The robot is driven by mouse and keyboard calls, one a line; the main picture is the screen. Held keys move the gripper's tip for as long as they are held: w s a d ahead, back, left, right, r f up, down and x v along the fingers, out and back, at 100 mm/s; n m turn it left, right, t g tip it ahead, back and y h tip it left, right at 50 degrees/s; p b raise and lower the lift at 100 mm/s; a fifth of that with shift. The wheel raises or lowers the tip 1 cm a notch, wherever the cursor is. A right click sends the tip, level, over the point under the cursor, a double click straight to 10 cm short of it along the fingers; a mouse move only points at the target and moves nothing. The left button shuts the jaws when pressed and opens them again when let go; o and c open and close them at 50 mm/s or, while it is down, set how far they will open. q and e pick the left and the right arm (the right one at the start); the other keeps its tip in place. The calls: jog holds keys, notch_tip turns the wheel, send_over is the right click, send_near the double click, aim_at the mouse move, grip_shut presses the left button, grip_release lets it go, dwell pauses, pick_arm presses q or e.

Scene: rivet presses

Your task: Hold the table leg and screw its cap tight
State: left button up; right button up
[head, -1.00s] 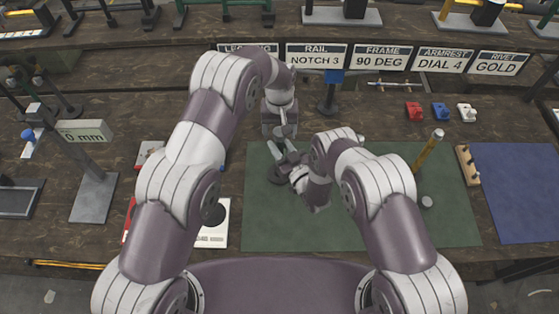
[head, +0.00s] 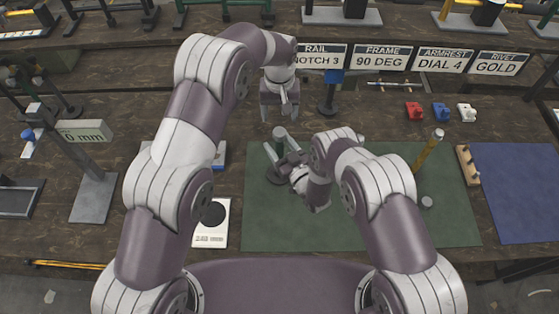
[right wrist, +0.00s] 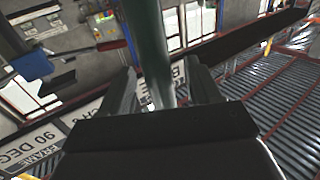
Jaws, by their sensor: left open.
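The table leg (head: 280,147) is a dark grey-green post standing upright near the back left of the green mat (head: 340,225). In the right wrist view the leg (right wrist: 150,45) runs between both fingers. My right gripper (head: 287,162) is low at the leg from the right and appears shut on it. My left gripper (head: 279,113) is open, above and behind the leg's top, apart from it. A light piece shows between its fingers, but I cannot tell what it is. I cannot make out the cap separately from the leg's top.
A yellowish upright rod (head: 428,152) and a wooden block with holes (head: 467,165) stand on the right. Red (head: 414,111), blue (head: 440,111) and white (head: 467,113) parts lie behind. A blue mat (head: 520,195) is bare.

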pick_arm(q)
notch_tip(320, 180, down, 4)
jog(key=b, duration=0.3)
jog(key=shift+r+b, duration=0.1)
jog(key=shift+b, duration=0.25)
pick_arm(e)
jog(key=v, duration=1.2)
jog(key=shift+s+d, duration=0.15)
jog(key=shift+s, duration=0.15)
